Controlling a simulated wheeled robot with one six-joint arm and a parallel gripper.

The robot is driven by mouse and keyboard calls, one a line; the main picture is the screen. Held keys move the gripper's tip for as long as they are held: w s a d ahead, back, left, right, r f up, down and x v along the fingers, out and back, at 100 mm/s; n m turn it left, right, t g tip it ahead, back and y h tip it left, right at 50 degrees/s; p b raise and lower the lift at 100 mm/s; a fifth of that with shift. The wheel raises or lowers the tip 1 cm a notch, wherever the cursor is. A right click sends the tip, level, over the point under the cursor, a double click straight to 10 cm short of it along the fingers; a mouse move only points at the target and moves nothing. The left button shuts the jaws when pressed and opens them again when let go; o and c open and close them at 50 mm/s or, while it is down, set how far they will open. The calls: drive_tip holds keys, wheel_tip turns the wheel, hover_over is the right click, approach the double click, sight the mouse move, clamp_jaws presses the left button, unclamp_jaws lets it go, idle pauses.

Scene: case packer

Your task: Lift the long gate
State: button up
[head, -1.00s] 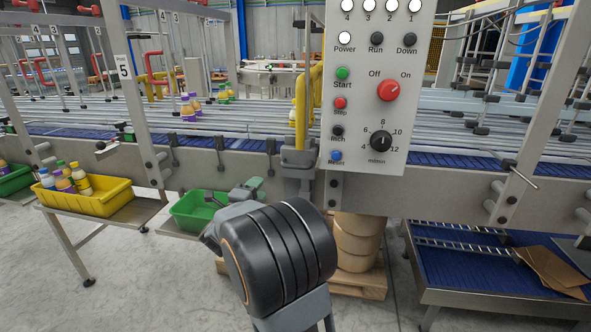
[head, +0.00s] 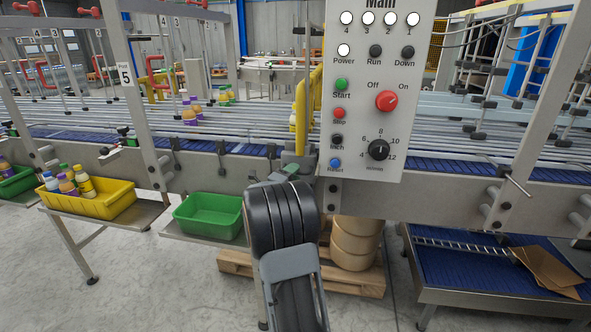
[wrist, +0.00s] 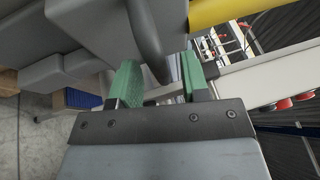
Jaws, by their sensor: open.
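A yellow tubular bar (head: 301,105), which looks like part of the long gate, stands upright just left of the control panel in the head view. Its lower end meets a grey bracket (head: 300,163) on the conveyor side. The yellow bar also crosses the top right of the wrist view (wrist: 222,11). My gripper (head: 290,170) is at the grey bracket below the yellow bar, mostly hidden behind my own wrist. In the wrist view its green-padded fingers (wrist: 158,78) are apart, with a dark grey rounded part between or just beyond them. I cannot tell whether they touch it.
The control panel (head: 368,95) hangs close to the right of my gripper. A green bin (head: 208,217) and a yellow bin (head: 88,205) with bottles sit on shelves at left. Brown rolls (head: 354,243) stand on a pallet below. A blue-belted conveyor (head: 480,280) is at right.

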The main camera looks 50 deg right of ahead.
drive_tip(key=shift+x, duration=0.8)
drive_tip(key=shift+c, duration=0.3)
clamp_jaws()
